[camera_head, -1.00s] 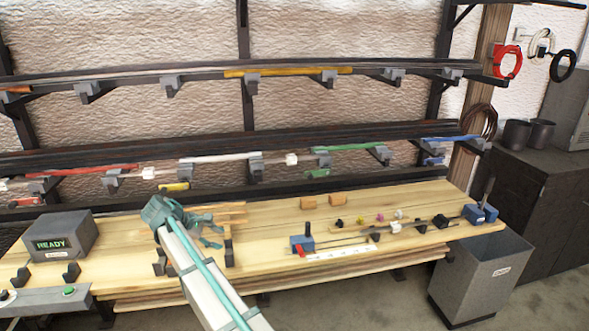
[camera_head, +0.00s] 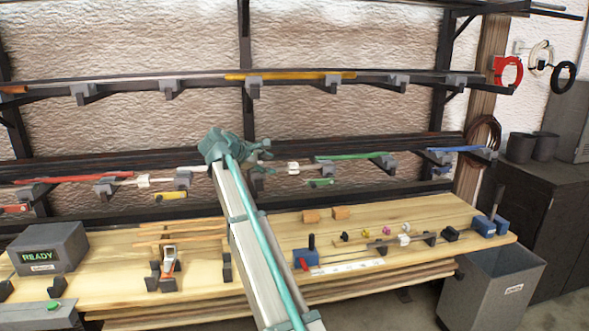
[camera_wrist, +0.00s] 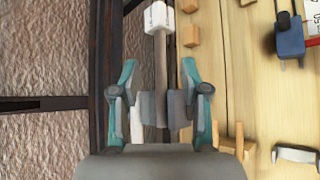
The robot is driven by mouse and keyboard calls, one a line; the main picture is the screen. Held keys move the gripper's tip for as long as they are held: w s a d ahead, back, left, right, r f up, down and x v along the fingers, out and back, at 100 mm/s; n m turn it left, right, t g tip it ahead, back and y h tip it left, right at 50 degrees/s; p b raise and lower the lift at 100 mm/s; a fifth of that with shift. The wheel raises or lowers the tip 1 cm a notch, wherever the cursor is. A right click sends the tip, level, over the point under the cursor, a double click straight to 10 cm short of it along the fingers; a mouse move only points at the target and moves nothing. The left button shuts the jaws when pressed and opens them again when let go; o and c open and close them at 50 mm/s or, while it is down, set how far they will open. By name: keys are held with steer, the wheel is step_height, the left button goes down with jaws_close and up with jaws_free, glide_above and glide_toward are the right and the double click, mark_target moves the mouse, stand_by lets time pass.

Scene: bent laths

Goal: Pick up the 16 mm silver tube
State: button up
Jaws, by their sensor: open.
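A slim grey-silver tube (camera_wrist: 161,60) with a white tag (camera_wrist: 158,15) runs lengthwise through the wrist view, along the rack. I cannot read its diameter. In the head view the white tag (camera_head: 293,168) shows on the lower rack, just right of my gripper (camera_head: 258,150); my gripper hides much of the tube there. In the wrist view my gripper (camera_wrist: 160,77) is open, its teal fingers on either side of the tube's line. Grey blocks show between the fingers around the tube. I cannot tell whether anything touches.
Red (camera_head: 95,178), green (camera_head: 350,156) and blue (camera_head: 456,149) tubes lie along the same rack. A yellow tube (camera_head: 290,76) lies on the upper rack. The wooden bench (camera_head: 460,215) below holds a READY box (camera_head: 48,248), blue clamps and small blocks. A grey bin (camera_head: 490,290) stands right.

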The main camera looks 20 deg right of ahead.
mark_target(281, 168)
steer(key=shift+p+x, duration=1.05)
steer(key=shift+x, duration=2.35)
steer(key=shift+c, duration=0.3)
jaws_close()
